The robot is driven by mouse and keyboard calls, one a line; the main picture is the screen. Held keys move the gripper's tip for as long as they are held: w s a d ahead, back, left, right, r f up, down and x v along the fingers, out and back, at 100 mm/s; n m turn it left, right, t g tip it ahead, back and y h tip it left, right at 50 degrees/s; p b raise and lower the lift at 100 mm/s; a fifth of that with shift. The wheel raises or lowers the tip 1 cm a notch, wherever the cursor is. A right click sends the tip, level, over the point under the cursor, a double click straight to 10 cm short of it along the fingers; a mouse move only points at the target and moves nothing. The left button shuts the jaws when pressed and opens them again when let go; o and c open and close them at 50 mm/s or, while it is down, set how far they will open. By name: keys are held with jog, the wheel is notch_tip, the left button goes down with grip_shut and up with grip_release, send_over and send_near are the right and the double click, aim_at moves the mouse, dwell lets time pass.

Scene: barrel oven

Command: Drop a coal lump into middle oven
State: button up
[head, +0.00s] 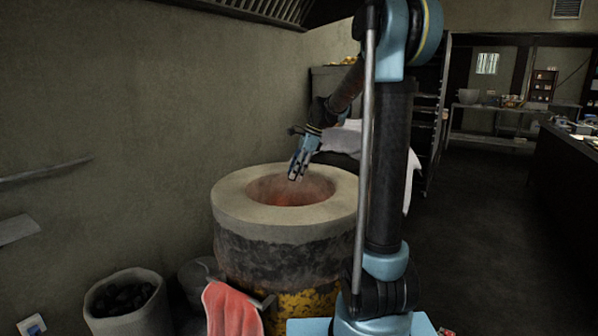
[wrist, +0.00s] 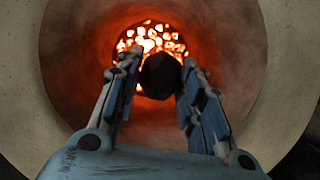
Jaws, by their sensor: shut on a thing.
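My gripper (head: 297,172) points down over the mouth of the round barrel oven (head: 232,196) in the head view. In the wrist view, my gripper (wrist: 160,75) is shut on a dark coal lump (wrist: 160,80), which sits between the blue fingertips. The lump is too small to make out in the head view. The oven's pale wall (wrist: 280,70) surrounds the fingers in the wrist view. Glowing embers (wrist: 150,35) lie deep inside, behind the lump.
A grey bucket (head: 152,318) of black coal lumps (head: 122,297) stands on the floor at the lower left. A red cloth (head: 232,310) hangs at the oven's front. Dark racks stand behind the oven, and a counter (head: 560,180) runs along the right.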

jog(key=o, duration=1.1)
jog(key=v, duration=1.2)
jog(key=shift+a, duration=0.1)
